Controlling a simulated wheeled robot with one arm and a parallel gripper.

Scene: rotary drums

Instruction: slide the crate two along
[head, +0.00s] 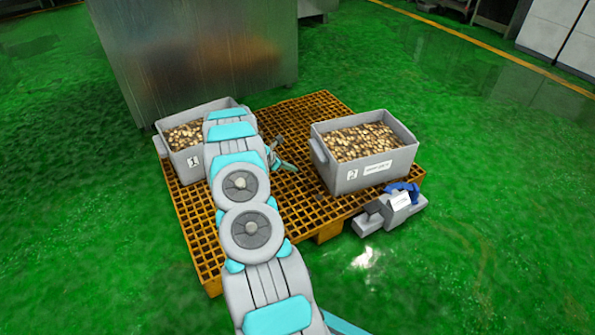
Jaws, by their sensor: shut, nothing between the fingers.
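Two grey crates full of small brown and tan pieces stand on an orange grid pallet (295,215). The right crate (345,181) has a square label and a longer white label on its front; I cannot read them surely. The left crate (191,163) has a small square label and is partly hidden behind my arm. My gripper (286,159) is small in the picture, between the two crates and closer to the left one. It is shut and empty. I cannot tell whether it touches the left crate's side, as my arm covers that part.
A grey device with a blue part (394,207) lies on the green floor by the pallet's right front corner. A large metal cabinet (200,55) stands behind the pallet. Bare grid lies between the crates, and the floor to the right is open.

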